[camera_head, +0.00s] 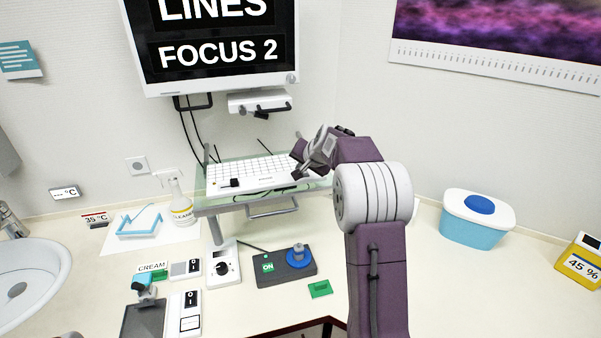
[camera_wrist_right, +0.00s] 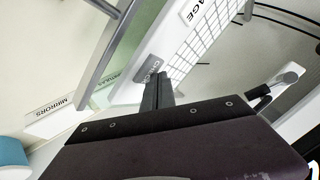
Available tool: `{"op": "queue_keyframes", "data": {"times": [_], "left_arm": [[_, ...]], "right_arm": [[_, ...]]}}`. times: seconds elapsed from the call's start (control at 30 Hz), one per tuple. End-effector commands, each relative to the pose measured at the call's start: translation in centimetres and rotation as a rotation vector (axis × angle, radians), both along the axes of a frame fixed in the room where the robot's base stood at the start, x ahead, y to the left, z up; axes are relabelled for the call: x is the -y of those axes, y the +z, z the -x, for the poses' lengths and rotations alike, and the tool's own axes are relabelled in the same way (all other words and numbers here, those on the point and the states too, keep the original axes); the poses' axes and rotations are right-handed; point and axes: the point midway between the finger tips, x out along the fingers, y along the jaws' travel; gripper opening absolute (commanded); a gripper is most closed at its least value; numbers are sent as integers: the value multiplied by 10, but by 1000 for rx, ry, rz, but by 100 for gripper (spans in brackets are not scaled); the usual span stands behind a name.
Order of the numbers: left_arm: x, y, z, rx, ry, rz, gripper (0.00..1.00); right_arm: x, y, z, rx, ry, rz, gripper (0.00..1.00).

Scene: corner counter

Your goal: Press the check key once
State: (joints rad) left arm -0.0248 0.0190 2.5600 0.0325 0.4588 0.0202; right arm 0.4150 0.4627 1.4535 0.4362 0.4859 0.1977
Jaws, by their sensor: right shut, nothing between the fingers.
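The check key (camera_wrist_right: 150,69) is a grey block with partly covered lettering, beside the white keyboard grid in the right wrist view. In the head view I cannot make it out; my right gripper covers that end of the keyboard. My right gripper (camera_head: 303,168) is shut and empty, over the right end of the white keyboard (camera_head: 248,174). In the wrist view its dark fingertips (camera_wrist_right: 157,84) appear right at the key's edge. I cannot tell whether they touch it. My left gripper is not in view.
The keyboard lies on a glass shelf (camera_head: 206,201) below a wall monitor (camera_head: 215,45) reading "LINES" and "FOCUS 2". A grey pad with a blue knob (camera_head: 298,257) and switch boxes stand below. A blue tub (camera_head: 472,231) is at the right, a sink (camera_head: 30,278) at the left.

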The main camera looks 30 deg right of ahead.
Motion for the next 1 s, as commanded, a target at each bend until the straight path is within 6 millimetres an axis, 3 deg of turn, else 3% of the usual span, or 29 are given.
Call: {"op": "queue_keyframes", "data": {"times": [0.1, 0.5, 1.0], "left_arm": [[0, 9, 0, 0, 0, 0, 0], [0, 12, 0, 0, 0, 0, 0], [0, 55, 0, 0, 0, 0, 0]], "right_arm": [[0, 10, 0, 1, -1, 1, 0], [0, 13, 0, 1, 0, 0, 0], [0, 61, 0, 1, 0, 0, 0]]}}
